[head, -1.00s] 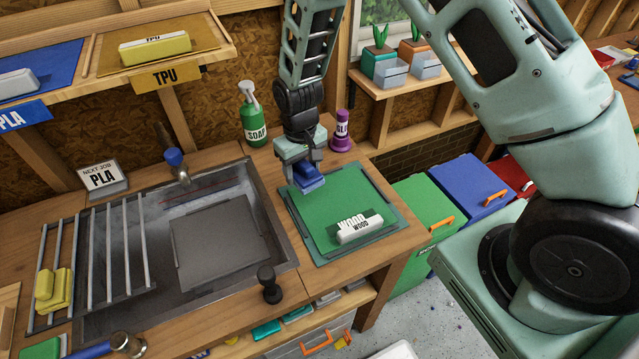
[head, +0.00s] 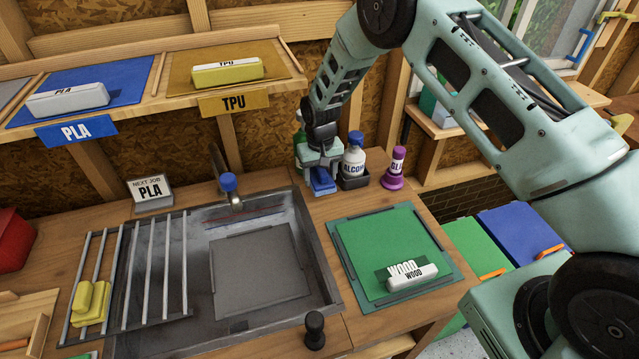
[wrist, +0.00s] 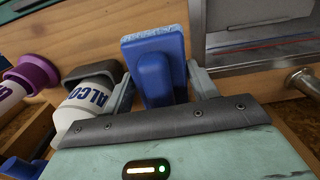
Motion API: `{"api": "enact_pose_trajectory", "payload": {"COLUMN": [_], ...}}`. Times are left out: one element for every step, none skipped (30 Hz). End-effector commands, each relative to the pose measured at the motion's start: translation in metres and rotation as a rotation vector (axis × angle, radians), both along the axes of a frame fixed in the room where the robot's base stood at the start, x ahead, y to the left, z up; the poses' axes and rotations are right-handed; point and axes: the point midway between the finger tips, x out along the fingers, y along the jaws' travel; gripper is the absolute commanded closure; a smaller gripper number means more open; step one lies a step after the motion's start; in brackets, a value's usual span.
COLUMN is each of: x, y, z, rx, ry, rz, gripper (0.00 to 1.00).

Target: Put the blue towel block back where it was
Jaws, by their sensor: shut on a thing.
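The blue towel block (head: 322,180) is between the jaws of my gripper (head: 319,172). My gripper is shut on it behind the green board, left of the alcohol bottle (head: 353,157). In the wrist view the block (wrist: 158,68) shows a blue handle and a pale, textured face at its far end, with a finger on each side. I cannot tell whether the block touches the bench top.
The alcohol bottle stands in a dark holder (head: 353,181), close to my gripper. A purple glue bottle (head: 394,168) stands right of it. The green soap bottle (head: 299,140) is mostly hidden behind my gripper. The sink (head: 318,268) lies front left; the green board (head: 385,246) holds a WOOD block (head: 413,278).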

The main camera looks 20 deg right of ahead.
Motion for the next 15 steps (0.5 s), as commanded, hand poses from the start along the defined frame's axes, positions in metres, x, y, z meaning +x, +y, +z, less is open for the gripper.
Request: {"api": "enact_pose_trajectory", "payload": {"x": [0.000, 0.000, 0.000, 0.000, 0.000, -0.001, -0.001, -0.001, 0.000, 0.000, 0.000, 0.000, 0.000, 0.000, 0.000], "y": [0.000, 0.000, 0.000, 0.000, 0.000, 0.000, 0.000, 0.000, 0.000, 0.000, 0.000, 0.000, 0.000, 0.000, 0.000], "z": [-0.002, -0.004, -0.008, -0.011, -0.015, -0.021, -0.025, -0.029, -0.034, -0.037, -0.040, -0.043, -0.044, -0.045, -0.046], "rx": [0.000, 0.000, 0.000, 0.000, 0.000, 0.000, 0.000, 0.000, 0.000, 0.000, 0.000, 0.000, 0.000, 0.000, 0.001], "ry": [0.001, 0.001, 0.001, 0.001, 0.001, 0.002, 0.003, 0.002, 0.001, 0.000, 0.000, 0.000, 0.000, -0.001, -0.002], "rz": [0.000, 0.000, 0.000, 0.000, 0.000, 0.000, 0.000, 0.000, 0.000, 0.000, 0.000, 0.000, 0.000, 0.000, 0.000], "gripper": [0.72, 0.72, 0.72, 0.72, 0.72, 0.72, 0.72, 0.72, 0.72, 0.72, 0.72, 0.72, 0.72, 0.72, 0.72]}}
